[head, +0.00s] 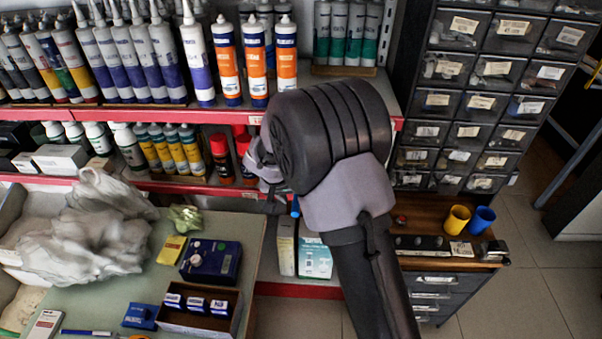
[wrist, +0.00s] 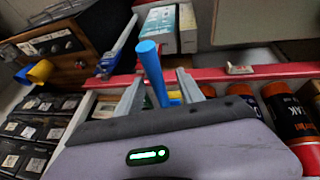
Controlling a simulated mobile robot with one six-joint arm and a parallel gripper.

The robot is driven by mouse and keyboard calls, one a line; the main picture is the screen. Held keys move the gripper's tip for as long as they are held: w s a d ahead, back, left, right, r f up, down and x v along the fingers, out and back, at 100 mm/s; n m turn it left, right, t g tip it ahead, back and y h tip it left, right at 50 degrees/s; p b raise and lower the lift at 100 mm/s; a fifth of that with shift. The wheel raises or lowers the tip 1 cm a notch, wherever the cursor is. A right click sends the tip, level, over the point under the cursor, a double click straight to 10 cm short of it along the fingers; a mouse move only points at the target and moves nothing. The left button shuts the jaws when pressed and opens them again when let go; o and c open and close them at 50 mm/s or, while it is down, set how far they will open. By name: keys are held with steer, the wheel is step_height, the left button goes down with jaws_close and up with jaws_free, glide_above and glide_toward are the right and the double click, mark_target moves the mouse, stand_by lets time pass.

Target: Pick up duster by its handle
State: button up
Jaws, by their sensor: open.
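A blue rounded rod, which looks like the duster's handle (wrist: 150,62), stands up between the two fingers of my gripper (wrist: 159,80) in the wrist view. The fingers are apart, one on each side of it, and I cannot tell whether either touches it. The duster's head is hidden behind my gripper. In the head view my gripper (head: 264,166) is at the shelf front, mostly hidden by my wrist. A small blue piece (head: 295,207) shows just below it; I cannot tell if it is the handle.
Red-edged shelves (head: 190,110) hold cartridges and bottles close around my gripper. White boxes (head: 315,257) stand below. A drawer cabinet (head: 480,90) and a wooden top with yellow and blue cups (head: 456,219) are on the right. A cluttered table (head: 140,280) is on the left.

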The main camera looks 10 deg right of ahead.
steer(key=shift+s+d+f, duration=0.1)
steer(key=shift+d+f, duration=0.15)
steer(key=shift+f, duration=0.2)
steer(key=b+x, duration=0.2)
steer(key=x, duration=0.2)
steer(key=shift+d, duration=0.15)
jaws_close()
